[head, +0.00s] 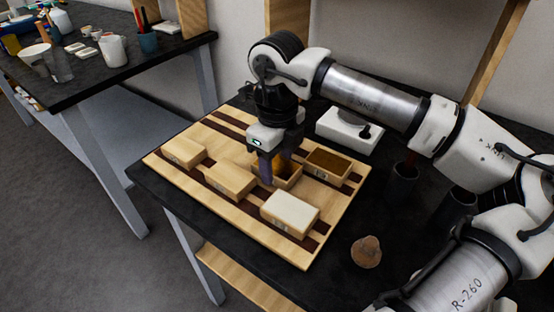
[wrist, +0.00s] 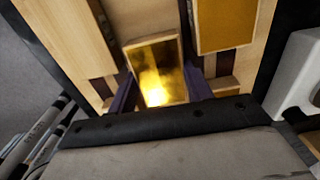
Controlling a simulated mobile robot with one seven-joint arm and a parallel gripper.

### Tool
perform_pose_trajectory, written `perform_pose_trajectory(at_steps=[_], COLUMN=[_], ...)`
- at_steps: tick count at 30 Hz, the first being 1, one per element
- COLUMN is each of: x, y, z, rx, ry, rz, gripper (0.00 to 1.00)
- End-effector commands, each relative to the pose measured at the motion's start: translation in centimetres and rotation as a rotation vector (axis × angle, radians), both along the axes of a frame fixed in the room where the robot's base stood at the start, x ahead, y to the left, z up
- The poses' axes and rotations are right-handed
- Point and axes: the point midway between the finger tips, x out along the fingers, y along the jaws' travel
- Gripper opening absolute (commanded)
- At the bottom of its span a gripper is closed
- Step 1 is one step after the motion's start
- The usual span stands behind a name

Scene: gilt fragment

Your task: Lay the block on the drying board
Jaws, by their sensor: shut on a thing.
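My gripper (head: 275,168) points down over the middle of the drying board and is shut on a block (head: 288,176). In the wrist view the block's shiny gold top (wrist: 158,70) shows between the two fingers (wrist: 160,92). The drying board (head: 335,207) is pale wood with dark stripes and lies on the black table. The held block is at or just above the board; I cannot tell whether it touches. The fingers hide part of it.
Several other blocks stand on the board: plain wooden ones (head: 184,152) and (head: 230,181), a white-topped one (head: 290,212), and a gold-brown-topped one (head: 328,163) close right of my gripper. A white box (head: 349,130), dark cups (head: 402,185) and a round brown piece (head: 366,252) stand beside the board.

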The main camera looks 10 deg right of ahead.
Motion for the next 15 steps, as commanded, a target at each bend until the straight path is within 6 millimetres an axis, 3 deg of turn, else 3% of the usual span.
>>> perform_pose_trajectory(at_steps=[6,7,11,15], x=[0.0,0.0,0.0,0.0], y=[0.0,0.0,0.0,0.0], z=[-0.49,-0.3,-0.27,-0.26], rx=[0.0,0.0,0.0,0.0], ry=[0.0,0.0,0.0,0.0], rz=[0.0,0.0,0.0,0.0], gripper=[0.27,0.54,0.71,0.72])
